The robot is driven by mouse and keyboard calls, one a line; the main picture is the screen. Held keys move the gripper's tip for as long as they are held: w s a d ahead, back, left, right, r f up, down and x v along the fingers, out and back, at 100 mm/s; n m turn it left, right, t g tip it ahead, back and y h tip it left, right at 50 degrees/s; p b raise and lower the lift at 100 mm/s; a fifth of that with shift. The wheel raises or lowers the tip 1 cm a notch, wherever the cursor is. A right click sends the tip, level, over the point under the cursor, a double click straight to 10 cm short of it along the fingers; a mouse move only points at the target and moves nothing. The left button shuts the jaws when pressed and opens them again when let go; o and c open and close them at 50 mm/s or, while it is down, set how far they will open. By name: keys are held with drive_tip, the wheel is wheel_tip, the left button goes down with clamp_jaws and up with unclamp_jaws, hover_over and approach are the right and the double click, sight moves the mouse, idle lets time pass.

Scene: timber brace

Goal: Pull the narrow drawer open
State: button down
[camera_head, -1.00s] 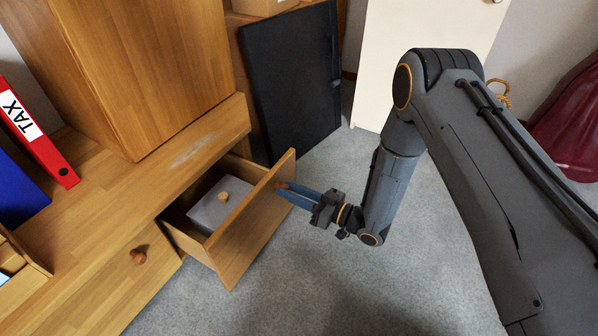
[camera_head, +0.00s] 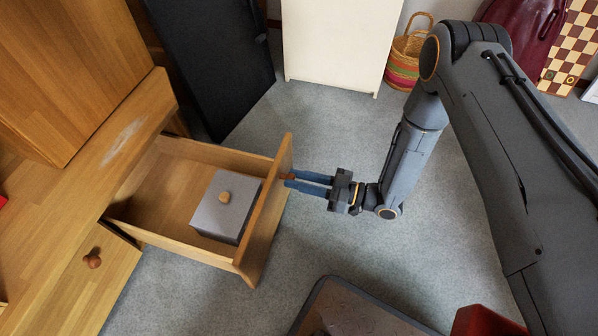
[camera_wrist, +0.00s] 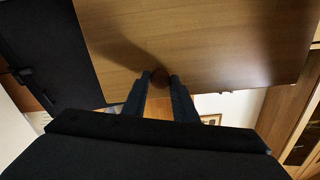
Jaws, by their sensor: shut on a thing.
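The narrow drawer (camera_head: 262,232) stands well out of the wooden cabinet in the head view, its inside showing. A grey box with a round wooden knob (camera_head: 222,205) lies in it. My gripper (camera_head: 290,180) is at the outer face of the drawer front, its two blue fingers shut on the drawer's small brown knob. In the wrist view the knob (camera_wrist: 160,76) shows between the fingertips, against the wooden drawer front (camera_wrist: 210,40). The fingers hide part of the knob in the head view.
A second drawer with a round knob (camera_head: 92,261) is beside it, shut. A grey-rimmed tray (camera_head: 350,310) and a red object (camera_head: 485,322) are on the floor at the front. Carpet (camera_head: 330,235) between is clear.

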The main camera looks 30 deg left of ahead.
drive_tip(key=shift+d, duration=0.2)
drive_tip(key=c, duration=1.4)
unclamp_jaws()
drive_tip(key=shift+c, duration=0.2)
drive_tip(key=p+v, duration=0.1)
drive_tip(key=v, duration=0.7)
drive_tip(key=shift+p, duration=0.35)
